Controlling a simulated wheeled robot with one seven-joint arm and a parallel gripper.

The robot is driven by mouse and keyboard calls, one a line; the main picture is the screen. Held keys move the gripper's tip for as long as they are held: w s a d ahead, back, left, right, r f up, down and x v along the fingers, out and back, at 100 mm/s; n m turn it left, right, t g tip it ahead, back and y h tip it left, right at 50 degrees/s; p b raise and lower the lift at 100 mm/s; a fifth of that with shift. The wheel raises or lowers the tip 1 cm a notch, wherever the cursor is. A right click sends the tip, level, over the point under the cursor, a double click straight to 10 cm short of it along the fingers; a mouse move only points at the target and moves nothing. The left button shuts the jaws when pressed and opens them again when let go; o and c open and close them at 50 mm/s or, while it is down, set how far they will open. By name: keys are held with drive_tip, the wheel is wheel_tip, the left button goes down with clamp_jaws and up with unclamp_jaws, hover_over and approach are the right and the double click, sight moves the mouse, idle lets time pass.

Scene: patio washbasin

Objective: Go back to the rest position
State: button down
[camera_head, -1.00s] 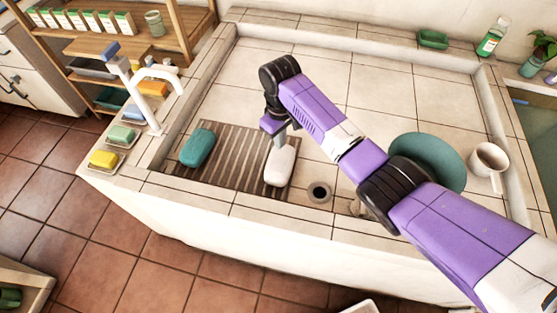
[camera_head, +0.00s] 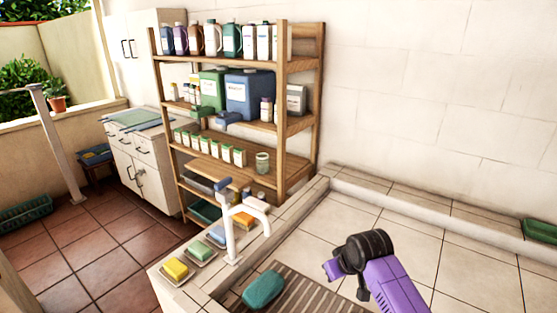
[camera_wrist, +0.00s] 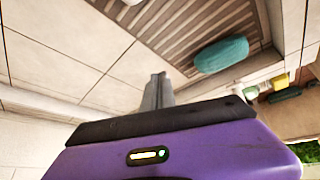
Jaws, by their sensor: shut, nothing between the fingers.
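My gripper (camera_wrist: 157,88) is shut, its two grey fingers together with nothing between them in the wrist view. In the head view my gripper (camera_head: 362,291) is at the lower right, over the tiled basin, with the arm running off the bottom edge. A teal soap bar (camera_head: 263,289) lies on the brown striped mat (camera_head: 318,294), left of my gripper and apart from it. The wrist view also shows the teal bar (camera_wrist: 221,55) on the mat (camera_wrist: 185,25).
A white tap (camera_head: 232,225) stands on the basin's left rim. Yellow (camera_head: 175,269), green (camera_head: 197,251) and blue (camera_head: 216,235) soaps sit beside it. A wooden shelf (camera_head: 298,100) with bottles and canisters stands behind. A green dish (camera_head: 540,231) is at the right. The tiled basin floor is largely clear.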

drive_tip(key=s+a+r+m+t+y+b, duration=0.1)
drive_tip(key=s+a+r+m+t+y, duration=0.15)
drive_tip(key=s+a+t, duration=0.55)
drive_tip(key=s+d+r+h+b, duration=0.1)
drive_tip(key=s+d, duration=0.3)
drive_tip(key=s, duration=1.1)
drive_tip(key=s+d+r+m+h+b, duration=0.1)
drive_tip(key=s+d+b, duration=0.1)
drive_tip(key=s, duration=1.3)
drive_tip(key=s+d+r+m+t+h+b, duration=0.1)
drive_tip(key=s+d, duration=0.4)
drive_tip(key=s, duration=1)
drive_tip(key=shift+s+d+r+h, duration=0.15)
drive_tip(key=shift+d+r+h, duration=0.2)
drive_tip(key=shift+h, duration=0.1)
